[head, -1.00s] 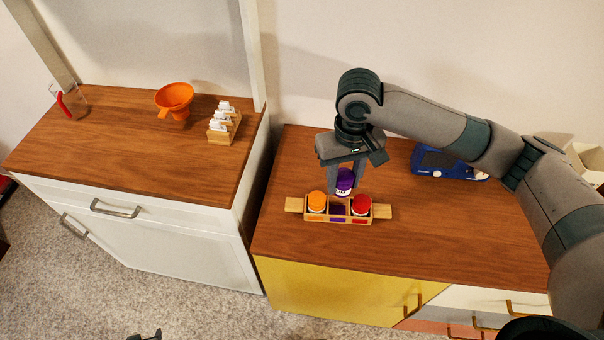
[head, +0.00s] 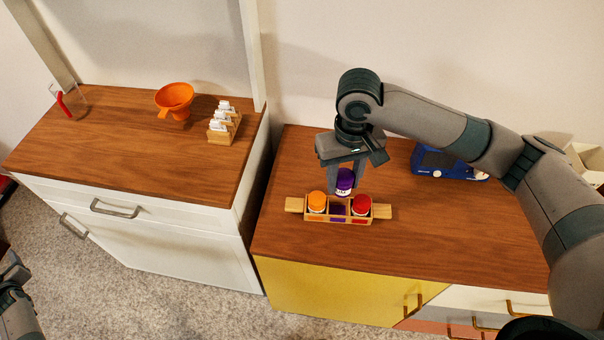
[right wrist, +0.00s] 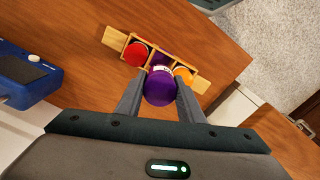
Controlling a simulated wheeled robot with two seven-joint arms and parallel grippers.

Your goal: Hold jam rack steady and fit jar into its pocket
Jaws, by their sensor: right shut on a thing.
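The wooden jam rack (head: 381,211) stands on the right-hand counter. An orange-lidded jar (head: 317,201) sits in its left pocket and a red-lidded jar (head: 361,203) in its right pocket. The middle pocket (head: 338,210), marked purple, is empty. My right gripper (head: 342,184) is shut on the purple-lidded jar (head: 344,180), held upright just above and behind the middle pocket. In the right wrist view, the purple lid (right wrist: 160,88) is between the fingers, with the rack (right wrist: 115,38) beyond. My left arm (head: 16,300) shows at the lower left edge; its fingertips cannot be made out.
A blue appliance (head: 440,163) stands at the back of the right counter. The left counter holds an orange funnel (head: 174,98), a small rack of white-topped jars (head: 222,135) and a glass jug (head: 70,101). A gap separates the counters. The wood right of the rack is clear.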

